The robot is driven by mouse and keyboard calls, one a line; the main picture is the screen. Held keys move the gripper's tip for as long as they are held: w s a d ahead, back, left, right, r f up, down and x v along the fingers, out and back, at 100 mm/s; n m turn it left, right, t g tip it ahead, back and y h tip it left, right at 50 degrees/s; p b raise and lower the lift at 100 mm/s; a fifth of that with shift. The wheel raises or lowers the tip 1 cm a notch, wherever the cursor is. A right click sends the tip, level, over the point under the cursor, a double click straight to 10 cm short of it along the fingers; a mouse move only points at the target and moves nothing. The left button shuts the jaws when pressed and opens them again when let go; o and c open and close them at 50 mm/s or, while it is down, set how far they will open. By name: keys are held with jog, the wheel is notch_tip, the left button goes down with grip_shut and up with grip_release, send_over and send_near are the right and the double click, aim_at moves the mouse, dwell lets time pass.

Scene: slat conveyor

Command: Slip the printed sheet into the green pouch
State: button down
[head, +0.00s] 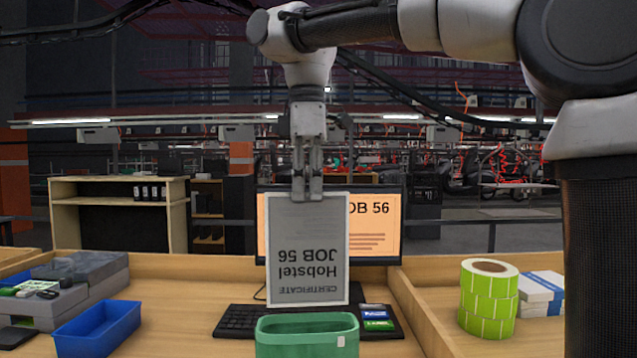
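The printed sheet (306,235) hangs upright from my gripper (307,196), its text upside down with "CERTIFICATE", "Hobstel" and "JOB 56" on it. My gripper is shut on the sheet's top edge. The green pouch (307,335) stands open at the bottom middle of the head view, its lower part cut off by the frame. The sheet's bottom edge appears just above the pouch's back rim, in line with it. I cannot tell how far apart in depth they are.
A monitor (375,225) showing "JOB 56" stands behind the sheet. A keyboard (238,321) and small cards (377,318) lie behind the pouch. A blue bin (98,330) is at left. Green label rolls (488,298) and a white-blue stack (541,293) are at right.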

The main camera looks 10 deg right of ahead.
aim_at(307, 210)
jog(key=shift+a+f, duration=0.1)
jog(key=shift+f, duration=5.9)
jog(key=c, duration=1.6)
grip_release()
jog(key=shift+o, duration=0.2)
jog(key=shift+r, duration=4)
